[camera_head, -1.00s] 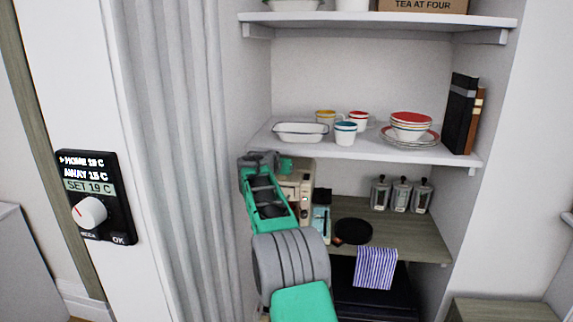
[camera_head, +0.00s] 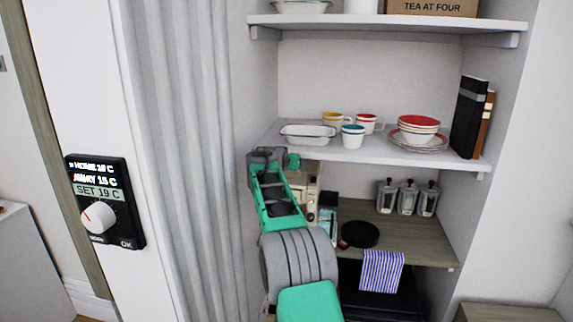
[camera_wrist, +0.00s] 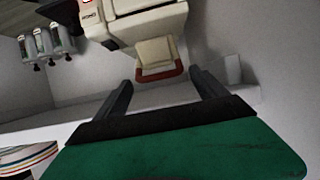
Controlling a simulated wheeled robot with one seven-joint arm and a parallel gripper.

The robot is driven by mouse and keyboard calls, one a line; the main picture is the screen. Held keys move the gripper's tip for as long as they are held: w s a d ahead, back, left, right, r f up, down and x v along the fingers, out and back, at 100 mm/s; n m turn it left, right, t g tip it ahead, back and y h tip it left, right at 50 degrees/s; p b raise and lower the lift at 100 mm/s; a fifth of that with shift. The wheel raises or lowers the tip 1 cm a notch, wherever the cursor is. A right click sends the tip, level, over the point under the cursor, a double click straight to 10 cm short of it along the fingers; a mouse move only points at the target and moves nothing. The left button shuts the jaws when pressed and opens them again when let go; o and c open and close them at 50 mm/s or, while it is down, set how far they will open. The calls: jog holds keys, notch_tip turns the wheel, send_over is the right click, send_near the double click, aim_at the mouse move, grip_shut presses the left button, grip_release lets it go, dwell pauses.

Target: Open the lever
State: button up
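A cream machine (camera_head: 311,180) stands on the wooden counter of the alcove, partly hidden behind my arm in the head view. In the wrist view the machine (camera_wrist: 145,22) is at the top, with a cream hinged part (camera_wrist: 157,52) ending in a reddish-brown U-shaped handle (camera_wrist: 160,73), which looks like the lever. My gripper (camera_wrist: 163,92) is open, its two dark fingers spread on either side of the handle's line. Nothing is between the fingers, and the handle appears just beyond them. Contact is not visible. In the head view my gripper (camera_head: 268,158) is beside the machine.
A shelf (camera_head: 375,157) with a white dish, cups and bowls is close above the machine. A black pan (camera_head: 359,235), metal canisters (camera_head: 407,198) and a striped cloth (camera_head: 382,270) are to the right. A pleated curtain (camera_head: 180,150) is close on the left.

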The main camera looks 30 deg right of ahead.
jog(key=shift+f, duration=0.2)
jog(key=b+v, duration=0.2)
jog(key=v, duration=0.6)
jog(key=shift+b, duration=0.4)
jog(key=shift+c, duration=0.2)
